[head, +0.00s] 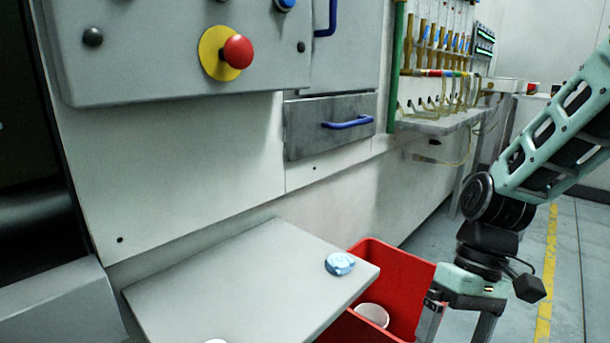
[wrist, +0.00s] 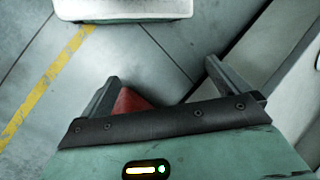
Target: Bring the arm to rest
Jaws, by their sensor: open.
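My arm comes in from the right in the head view, its green links bent down at the wrist. My gripper (head: 460,325) points downward at the right of the red bin, and its fingertips are cut off by the lower edge. In the wrist view my gripper (wrist: 160,75) has its two dark fingers wide apart with nothing between them but the floor and a bit of red bin. It is open and empty.
A red bin (head: 405,275) holding a white cup-like thing (head: 373,314) stands close to my gripper. A grey shelf (head: 240,285) carries a small blue-white item (head: 340,264). A drawer (head: 330,125) and a red button (head: 237,52) are on the machine. Floor at right is clear.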

